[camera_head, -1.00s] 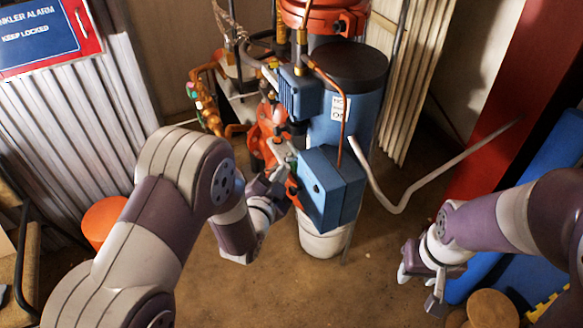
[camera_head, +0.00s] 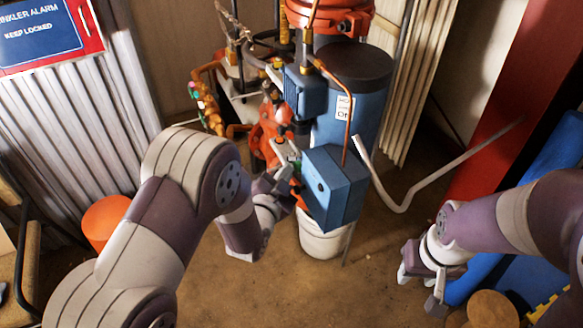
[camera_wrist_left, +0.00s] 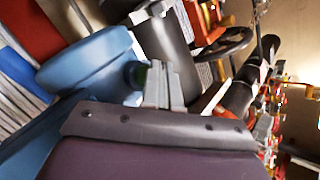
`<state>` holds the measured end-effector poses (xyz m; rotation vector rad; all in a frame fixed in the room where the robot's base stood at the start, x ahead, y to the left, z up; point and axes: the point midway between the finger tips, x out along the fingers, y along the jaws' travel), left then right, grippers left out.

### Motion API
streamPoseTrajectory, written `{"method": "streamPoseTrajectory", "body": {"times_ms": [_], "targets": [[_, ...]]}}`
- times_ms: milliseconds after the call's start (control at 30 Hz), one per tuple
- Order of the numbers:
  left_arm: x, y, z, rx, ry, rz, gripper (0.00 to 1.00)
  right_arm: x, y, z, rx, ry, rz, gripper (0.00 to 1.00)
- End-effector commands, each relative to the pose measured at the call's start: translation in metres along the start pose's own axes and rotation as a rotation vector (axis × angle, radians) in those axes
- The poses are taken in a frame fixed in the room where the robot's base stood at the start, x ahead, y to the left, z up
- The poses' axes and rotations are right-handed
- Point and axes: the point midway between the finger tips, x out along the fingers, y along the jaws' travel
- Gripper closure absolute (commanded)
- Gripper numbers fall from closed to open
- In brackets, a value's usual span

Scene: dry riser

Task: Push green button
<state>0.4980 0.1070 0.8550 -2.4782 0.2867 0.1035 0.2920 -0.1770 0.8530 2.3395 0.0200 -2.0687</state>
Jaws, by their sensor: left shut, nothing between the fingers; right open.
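The green button (camera_wrist_left: 138,75) shows as a dark green round piece on the side of a blue housing (camera_wrist_left: 85,62) in the left wrist view. In the head view, a small bit of green (camera_head: 297,163) shows at the left edge of the blue box (camera_head: 338,187), mostly hidden. My left gripper (camera_head: 284,172) is shut and empty, close beside that edge. In the left wrist view its fingertips (camera_wrist_left: 161,68) are just right of the button; contact cannot be told. My right gripper (camera_head: 418,288) is open and empty, low at the right, away from the box.
Red valves and pipes (camera_head: 270,130) crowd close behind my left gripper. A blue cylinder (camera_head: 352,110) stands behind the box, and a bent white pipe (camera_head: 405,205) runs to its right. An orange bucket (camera_head: 105,220) is at left. The floor in front is clear.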

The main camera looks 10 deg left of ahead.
Motion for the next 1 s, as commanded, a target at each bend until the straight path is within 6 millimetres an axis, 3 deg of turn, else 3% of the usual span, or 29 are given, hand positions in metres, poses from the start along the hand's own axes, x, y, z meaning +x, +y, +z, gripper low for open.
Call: {"method": "streamPoseTrajectory", "body": {"times_ms": [33,1000], "targets": [[0.0032,0.0009,-0.0071,0.005,0.019,0.003,1.00,0.0002,0.0000,0.0000,0.000,0.000,0.000,0.57],[0.0108,0.0057,-0.0148,0.007,0.025,0.002,1.00,0.0021,0.0000,0.0002,0.000,0.000,0.000,0.57]]}}
